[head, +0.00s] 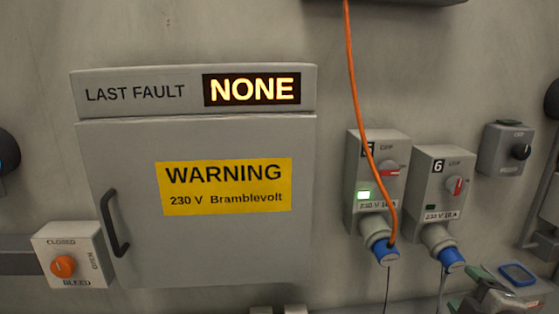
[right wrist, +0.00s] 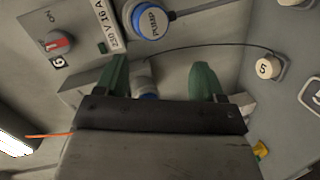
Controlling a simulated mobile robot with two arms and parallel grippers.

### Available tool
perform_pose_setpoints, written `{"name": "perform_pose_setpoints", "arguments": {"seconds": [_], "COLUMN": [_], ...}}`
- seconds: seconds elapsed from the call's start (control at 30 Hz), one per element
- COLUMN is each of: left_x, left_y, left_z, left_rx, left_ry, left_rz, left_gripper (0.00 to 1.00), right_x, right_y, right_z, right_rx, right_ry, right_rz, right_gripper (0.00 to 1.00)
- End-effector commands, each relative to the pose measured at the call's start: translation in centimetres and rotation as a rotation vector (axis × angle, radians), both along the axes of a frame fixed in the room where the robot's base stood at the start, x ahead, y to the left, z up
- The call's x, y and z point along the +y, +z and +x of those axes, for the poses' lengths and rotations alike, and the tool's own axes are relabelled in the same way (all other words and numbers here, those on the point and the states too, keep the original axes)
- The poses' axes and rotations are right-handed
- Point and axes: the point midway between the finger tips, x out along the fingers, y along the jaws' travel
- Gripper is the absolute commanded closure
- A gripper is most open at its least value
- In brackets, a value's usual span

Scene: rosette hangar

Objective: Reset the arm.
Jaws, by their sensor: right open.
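My right gripper (head: 490,288) is at the bottom right of the head view, below and to the right of the number 6 socket box. In the right wrist view its two green fingers (right wrist: 161,80) stand wide apart, open. My left gripper is not in view.
A grey cabinet (head: 215,255) reads LAST FAULT NONE. Two socket boxes (head: 377,158) (head: 443,172) hold blue plugs; an orange cable (head: 357,90) hangs before the left one. A bleed switch (head: 68,262) is at left.

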Motion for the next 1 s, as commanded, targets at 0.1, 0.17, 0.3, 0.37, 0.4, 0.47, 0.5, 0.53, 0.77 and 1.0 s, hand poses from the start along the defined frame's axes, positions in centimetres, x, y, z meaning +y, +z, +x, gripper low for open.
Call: {"name": "perform_pose_setpoints", "arguments": {"seconds": [0.1,0.17,0.3,0.37,0.4,0.47,0.5,0.53,0.77,1.0], "left_x": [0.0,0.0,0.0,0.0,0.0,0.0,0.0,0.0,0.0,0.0], "left_y": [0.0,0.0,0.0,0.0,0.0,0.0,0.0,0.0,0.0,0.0], "left_z": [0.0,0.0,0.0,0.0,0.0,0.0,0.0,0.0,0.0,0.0], "left_rx": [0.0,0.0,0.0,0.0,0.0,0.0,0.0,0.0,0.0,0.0], "left_ry": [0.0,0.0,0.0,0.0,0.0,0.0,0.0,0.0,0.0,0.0], "left_rz": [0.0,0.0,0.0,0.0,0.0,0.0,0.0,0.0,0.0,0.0], "left_gripper": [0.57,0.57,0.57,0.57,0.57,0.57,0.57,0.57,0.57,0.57], "right_x": [2.0,3.0,5.6,6.8,7.6,8.7,9.4,9.9,13.2,14.7], "right_y": [-6.0,-8.6,-14.1,-16.1,-17.1,-18.5,-19.2,-19.6,-21.8,-26.5], "right_z": [-2.7,-4.3,-8.7,-10.8,-12.2,-14.1,-15.2,-16.0,-21.4,-22.3], "right_rx": [0.128,0.197,0.377,0.457,0.508,0.578,0.621,0.651,0.851,0.948], "right_ry": [-0.108,-0.167,-0.314,-0.378,-0.417,-0.471,-0.502,-0.524,-0.666,-0.727], "right_rz": [0.2,0.288,0.484,0.559,0.607,0.665,0.7,0.723,0.879,0.92], "right_gripper": [0.31,0.31,0.31,0.31,0.31,0.31,0.31,0.31,0.31,0.31]}}
